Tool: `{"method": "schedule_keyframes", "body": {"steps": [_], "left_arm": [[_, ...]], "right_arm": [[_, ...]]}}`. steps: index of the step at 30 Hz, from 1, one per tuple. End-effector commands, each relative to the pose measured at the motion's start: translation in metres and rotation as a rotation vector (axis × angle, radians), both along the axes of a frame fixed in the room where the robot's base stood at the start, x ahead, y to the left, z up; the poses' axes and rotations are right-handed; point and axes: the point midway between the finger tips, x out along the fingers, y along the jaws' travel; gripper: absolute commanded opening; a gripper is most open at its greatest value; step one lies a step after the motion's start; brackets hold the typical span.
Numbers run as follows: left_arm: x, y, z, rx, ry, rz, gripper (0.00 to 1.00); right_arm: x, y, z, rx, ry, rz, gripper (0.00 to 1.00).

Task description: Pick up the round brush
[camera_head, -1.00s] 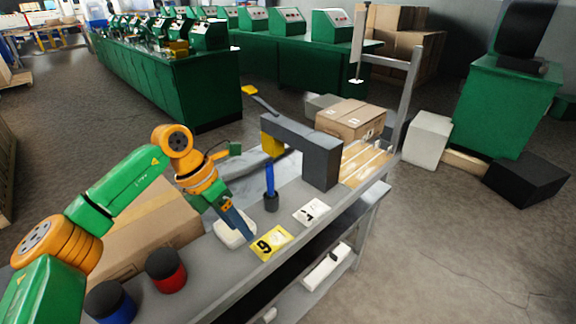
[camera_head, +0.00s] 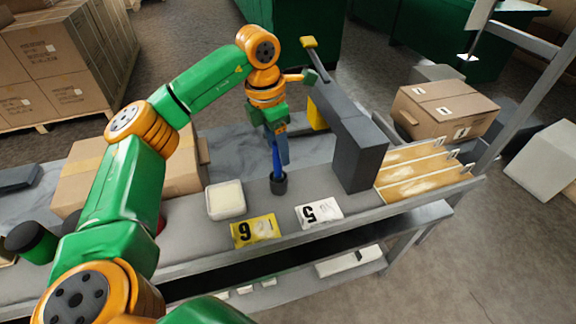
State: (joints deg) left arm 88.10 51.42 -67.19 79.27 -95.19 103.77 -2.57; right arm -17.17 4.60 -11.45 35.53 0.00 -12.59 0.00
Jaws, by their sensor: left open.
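The round brush (camera_head: 278,183) stands upright on the grey bench, its dark round head down and its blue handle up. My left gripper (camera_head: 281,158) points down right at the handle, its grey-blue fingers overlapping it in the head view. The gripper is open. I cannot tell whether the handle is between the fingers or just in front of them. The upper end of the handle is hard to separate from the gripper. My right gripper is not in view.
A dark grey block-like arch (camera_head: 357,150) stands close on the right. A cardboard box (camera_head: 88,183) is on the left.

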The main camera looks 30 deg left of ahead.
Motion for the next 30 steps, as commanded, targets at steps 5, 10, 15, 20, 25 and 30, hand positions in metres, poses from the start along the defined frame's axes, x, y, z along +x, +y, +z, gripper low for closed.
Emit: {"method": "schedule_keyframes", "body": {"steps": [5, 10, 15, 20, 25, 30], "left_arm": [[-0.001, -0.003, -0.033, 0.001, 0.008, 0.0, 0.62], [0.002, -0.005, -0.057, 0.0, 0.004, 0.001, 0.62], [0.003, -0.005, -0.059, -0.002, 0.001, 0.001, 0.62], [0.003, -0.005, -0.059, -0.002, 0.001, 0.001, 0.29], [0.003, -0.005, -0.059, -0.002, 0.001, 0.001, 0.0], [0.003, -0.005, -0.059, -0.002, 0.001, 0.001, 0.0]], "right_arm": [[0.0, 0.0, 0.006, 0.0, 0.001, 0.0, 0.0], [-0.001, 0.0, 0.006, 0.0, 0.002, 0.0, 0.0], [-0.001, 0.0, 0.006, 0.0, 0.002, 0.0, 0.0], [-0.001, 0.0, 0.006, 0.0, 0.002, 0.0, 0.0], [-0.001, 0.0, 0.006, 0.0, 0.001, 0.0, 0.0], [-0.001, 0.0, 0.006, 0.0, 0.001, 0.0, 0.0]]}}
